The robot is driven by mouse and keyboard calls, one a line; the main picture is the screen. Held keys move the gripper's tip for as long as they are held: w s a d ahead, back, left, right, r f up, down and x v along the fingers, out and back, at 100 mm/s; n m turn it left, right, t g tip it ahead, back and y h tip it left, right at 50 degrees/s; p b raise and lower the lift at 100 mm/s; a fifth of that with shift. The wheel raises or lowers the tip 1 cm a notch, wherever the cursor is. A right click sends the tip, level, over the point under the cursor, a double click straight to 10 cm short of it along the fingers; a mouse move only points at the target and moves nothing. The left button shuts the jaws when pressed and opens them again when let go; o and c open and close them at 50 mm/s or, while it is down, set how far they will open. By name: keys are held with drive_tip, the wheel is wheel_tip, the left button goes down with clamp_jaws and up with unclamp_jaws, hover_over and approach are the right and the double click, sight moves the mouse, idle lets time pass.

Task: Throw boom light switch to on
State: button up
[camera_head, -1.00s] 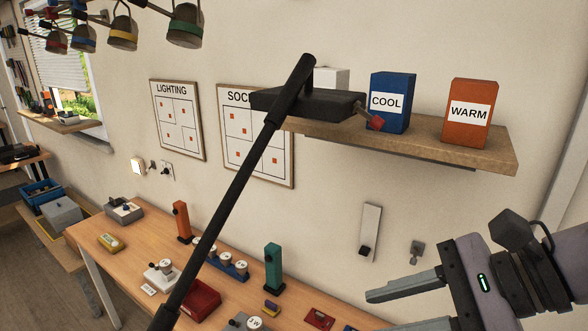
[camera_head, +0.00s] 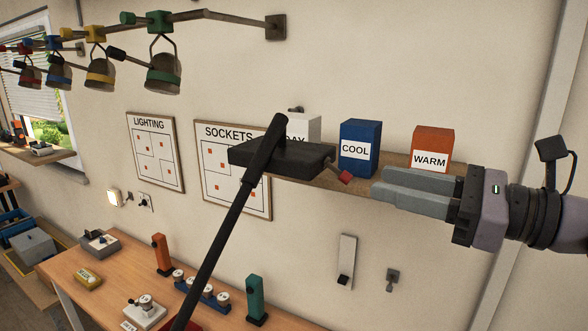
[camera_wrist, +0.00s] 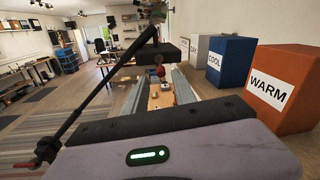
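The boom light has a long black pole (camera_head: 218,238) and a flat black head (camera_head: 280,156). A small red-tipped switch lever (camera_head: 345,177) sticks out of the head's right end and slants down. My gripper (camera_head: 380,185) is open and empty, to the right of the lever, with its fingers pointing left toward it. A gap shows between the fingertips and the lever. In the wrist view the head (camera_wrist: 160,52) is ahead, and the red lever tip (camera_wrist: 158,72) appears between the two spread fingers (camera_wrist: 159,88).
A wall shelf (camera_head: 312,183) carries a white box (camera_head: 304,130), a blue COOL box (camera_head: 358,135) and an orange WARM box (camera_head: 432,142). The boxes stand close beside my gripper. Hanging lamps (camera_head: 163,72) are at upper left, and a workbench (camera_head: 100,262) is below.

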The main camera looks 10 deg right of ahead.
sight(349, 174)
drive_tip(key=x, duration=0.6)
drive_tip(key=shift+w+a, duration=0.2)
drive_tip(key=shift+a, duration=0.05)
clamp_jaws()
